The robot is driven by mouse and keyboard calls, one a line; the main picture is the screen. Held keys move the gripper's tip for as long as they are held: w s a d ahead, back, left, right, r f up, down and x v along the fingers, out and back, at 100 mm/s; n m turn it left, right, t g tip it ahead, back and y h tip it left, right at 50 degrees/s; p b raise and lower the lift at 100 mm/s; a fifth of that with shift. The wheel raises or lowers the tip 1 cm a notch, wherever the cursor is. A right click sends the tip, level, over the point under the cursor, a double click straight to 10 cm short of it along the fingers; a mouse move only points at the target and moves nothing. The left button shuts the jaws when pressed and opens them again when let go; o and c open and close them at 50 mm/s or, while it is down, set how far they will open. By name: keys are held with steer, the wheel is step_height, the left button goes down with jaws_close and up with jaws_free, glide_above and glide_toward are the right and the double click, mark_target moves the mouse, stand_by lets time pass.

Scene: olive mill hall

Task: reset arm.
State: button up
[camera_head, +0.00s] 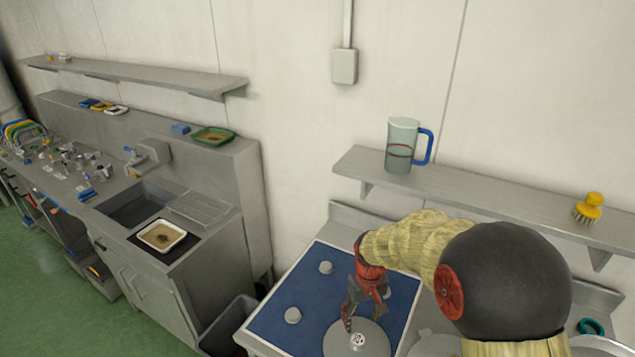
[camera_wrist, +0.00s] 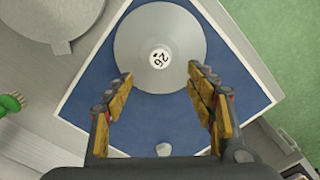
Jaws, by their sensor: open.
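My gripper (camera_head: 366,308) points down over a blue mat (camera_head: 262,326) on the steel table at the right in the head view. In the wrist view my gripper (camera_wrist: 162,105) has its fingers spread wide with nothing between the tips. A round grey disc (camera_head: 346,349) with a white label lies on the mat just below the gripper. In the wrist view the disc (camera_wrist: 141,62) lies beyond the fingertips, its label reading 26 or 92. I cannot tell the exact height of the fingers above it.
A wall shelf (camera_head: 469,200) above the table holds a blue-handled jug (camera_head: 402,146) and a yellow brush (camera_head: 588,208). A sink counter (camera_head: 134,206) with a tray (camera_head: 161,236) stands left. Green floor (camera_head: 40,280) is open at far left.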

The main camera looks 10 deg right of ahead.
steer(key=s+r+m+t+b, duration=0.1)
steer(key=s+r+b, duration=0.3)
steer(key=s+r, duration=0.5)
steer(key=s+r+t+b, duration=0.4)
steer(key=s+r, duration=0.4)
steer(key=s, duration=0.5)
steer(key=shift+r+m+t, duration=0.3)
steer(key=shift+r+m, duration=0.1)
